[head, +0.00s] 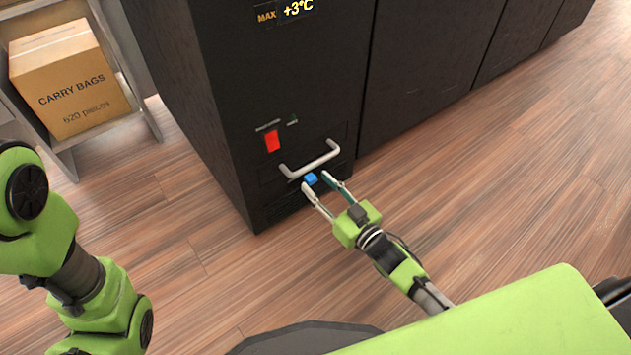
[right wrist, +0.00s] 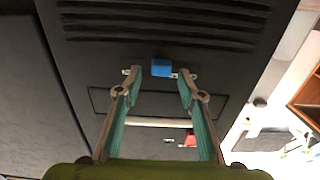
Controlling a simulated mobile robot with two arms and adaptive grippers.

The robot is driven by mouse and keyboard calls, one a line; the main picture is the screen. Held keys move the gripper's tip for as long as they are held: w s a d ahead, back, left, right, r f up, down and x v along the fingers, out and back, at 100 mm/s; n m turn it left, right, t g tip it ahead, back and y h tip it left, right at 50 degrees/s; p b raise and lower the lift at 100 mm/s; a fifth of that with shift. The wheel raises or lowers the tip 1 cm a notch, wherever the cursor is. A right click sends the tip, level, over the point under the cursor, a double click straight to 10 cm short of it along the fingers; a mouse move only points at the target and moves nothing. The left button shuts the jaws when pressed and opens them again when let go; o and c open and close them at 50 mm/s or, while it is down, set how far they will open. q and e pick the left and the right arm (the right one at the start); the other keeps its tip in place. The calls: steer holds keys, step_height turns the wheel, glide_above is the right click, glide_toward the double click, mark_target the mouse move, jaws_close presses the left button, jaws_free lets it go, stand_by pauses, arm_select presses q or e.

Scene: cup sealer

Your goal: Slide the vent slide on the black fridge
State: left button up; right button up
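The black fridge (head: 225,95) stands at the top middle of the head view. Its vent slide has a small blue tab (head: 311,178) low on the front, below a light grey handle (head: 312,160). In the right wrist view the blue tab (right wrist: 161,68) lies between and just beyond my fingertips, near dark vent slats (right wrist: 165,20). My right gripper (head: 315,182) is open, its fingers on either side of the tab; it also shows in the right wrist view (right wrist: 158,75). Contact cannot be told. My left arm shows at the left, but its gripper is out of view.
A red switch (head: 272,141) sits above the handle, and a +3°C display (head: 298,8) is higher up. A shelf at the left holds a carry bags box (head: 70,80). Black cabinets (head: 425,50) continue to the right. The wooden floor (head: 500,170) in front is clear.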

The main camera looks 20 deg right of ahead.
steer(key=v, duration=1)
steer(key=shift+r, duration=0.1)
